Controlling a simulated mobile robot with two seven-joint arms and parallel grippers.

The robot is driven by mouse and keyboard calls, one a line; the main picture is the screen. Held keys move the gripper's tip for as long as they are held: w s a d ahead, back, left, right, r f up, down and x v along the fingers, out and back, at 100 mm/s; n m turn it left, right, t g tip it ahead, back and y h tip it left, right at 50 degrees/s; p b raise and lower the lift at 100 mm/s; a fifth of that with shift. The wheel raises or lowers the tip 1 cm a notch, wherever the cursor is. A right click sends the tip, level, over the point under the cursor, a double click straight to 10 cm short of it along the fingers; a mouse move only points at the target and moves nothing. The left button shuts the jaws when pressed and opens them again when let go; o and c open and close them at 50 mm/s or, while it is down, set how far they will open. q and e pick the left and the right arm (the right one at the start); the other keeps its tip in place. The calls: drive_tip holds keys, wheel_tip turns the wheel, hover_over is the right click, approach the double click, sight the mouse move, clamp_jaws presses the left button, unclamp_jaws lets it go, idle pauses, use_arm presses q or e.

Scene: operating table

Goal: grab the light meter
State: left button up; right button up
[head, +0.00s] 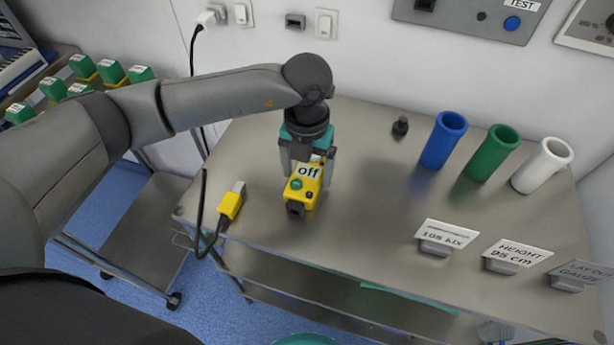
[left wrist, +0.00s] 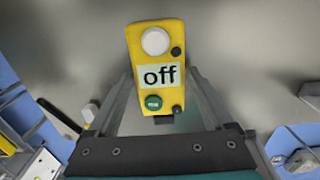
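The light meter is a yellow box (head: 303,187) with a white label reading "off". It is at the left part of the steel table in the head view. My left gripper (head: 309,176) points down over it, with one finger on each side. In the left wrist view the meter (left wrist: 156,50) fills the space between the fingertips, its white round dome at the top and a green button below the label. The fingers are very close to its sides; I cannot tell whether they press on it. My right gripper is not in view.
On the steel table (head: 375,200) are a yellow plug with a black cable (head: 231,202) left of the meter, a small black knob (head: 401,127), and blue (head: 443,140), green (head: 492,153) and white (head: 541,165) cylinders. Sign holders (head: 446,237) line the front right. The table's middle is clear.

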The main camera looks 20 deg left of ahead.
use_arm(q)
drive_tip(key=c, duration=1.2)
drive_tip(key=shift+r, duration=0.1)
drive_tip(key=shift+c, duration=0.2)
